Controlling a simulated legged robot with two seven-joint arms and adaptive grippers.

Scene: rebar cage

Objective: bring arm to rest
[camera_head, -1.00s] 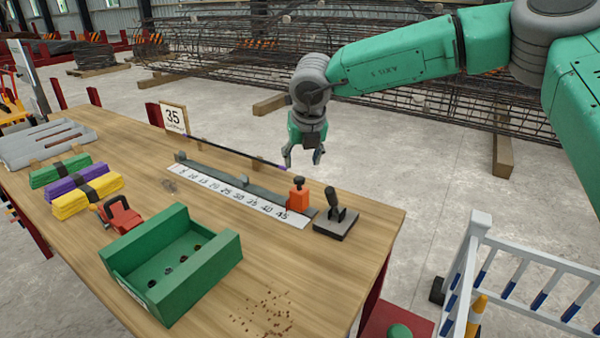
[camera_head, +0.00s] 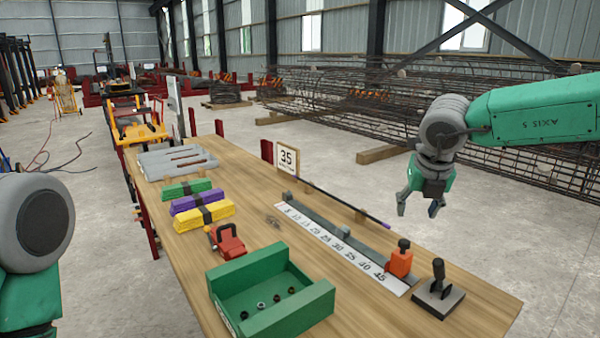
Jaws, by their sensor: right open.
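My right arm (camera_head: 535,118) is green and grey and reaches in from the right. My right gripper (camera_head: 420,203) hangs pointing down with its two fingers apart and nothing between them. It appears above or just beyond the far right edge of the wooden table (camera_head: 340,226). Part of my left arm (camera_head: 35,225) shows at the left edge, as a large grey joint and a green link. My left gripper is out of the frame.
On the table are a measuring scale (camera_head: 335,247) with an orange stop (camera_head: 399,262), a dark rod (camera_head: 340,200), a lever block (camera_head: 438,290), a green bin (camera_head: 270,293), a red tool (camera_head: 226,242) and coloured bundles (camera_head: 204,216). A rebar cage (camera_head: 375,105) lies behind.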

